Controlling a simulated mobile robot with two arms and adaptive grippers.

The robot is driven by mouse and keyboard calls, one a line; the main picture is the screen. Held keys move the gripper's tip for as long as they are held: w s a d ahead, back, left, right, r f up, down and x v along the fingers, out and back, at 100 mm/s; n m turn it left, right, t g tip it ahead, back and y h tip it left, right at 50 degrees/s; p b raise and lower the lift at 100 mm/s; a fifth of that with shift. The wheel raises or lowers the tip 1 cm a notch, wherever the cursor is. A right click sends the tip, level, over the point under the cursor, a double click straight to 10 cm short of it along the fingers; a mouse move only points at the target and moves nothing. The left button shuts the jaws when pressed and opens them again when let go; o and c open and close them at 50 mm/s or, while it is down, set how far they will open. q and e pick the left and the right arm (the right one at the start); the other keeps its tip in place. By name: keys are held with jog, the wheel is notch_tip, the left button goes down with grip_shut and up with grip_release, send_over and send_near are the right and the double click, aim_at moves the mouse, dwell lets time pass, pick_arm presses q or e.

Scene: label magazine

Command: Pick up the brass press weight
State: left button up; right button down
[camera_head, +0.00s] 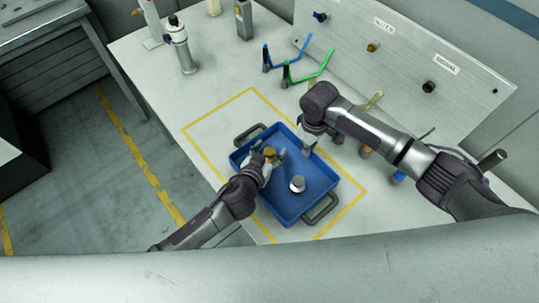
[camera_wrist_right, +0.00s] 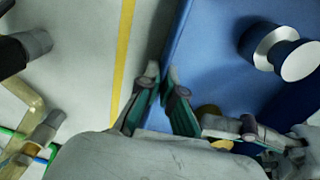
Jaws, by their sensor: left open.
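The brass press weight (camera_head: 270,153) is near the far left part of the blue tray (camera_head: 313,214). My left gripper (camera_head: 272,158) is open at it, with fingers close around it; contact cannot be made out. The weight's brass edge (camera_wrist_right: 214,140) shows partly hidden behind my right gripper in the right wrist view, where the left gripper also shows at the lower right. My right gripper (camera_wrist_right: 163,84) is at the tray's far edge, apart from the weight.
A silver cylinder (camera_head: 297,184) stands in the tray, right of the weight; it also shows in the wrist view (camera_wrist_right: 284,50). Green and blue hooked tools (camera_head: 308,72) stand behind. A labelled panel (camera_head: 400,65) borders the back.

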aim_at(270, 150)
pick_arm(q)
grip_shut()
pick_arm(e)
jog(key=shift+r, duration=0.1)
pick_arm(q)
jog(key=shift+r, duration=0.1)
dwell(0.3)
notch_tip(270, 150, up, 10)
dwell(0.4)
pick_arm(e)
jog(key=c, duration=1.2)
grip_release()
jog(key=shift+c, duration=0.2)
notch_tip(270, 150, up, 12)
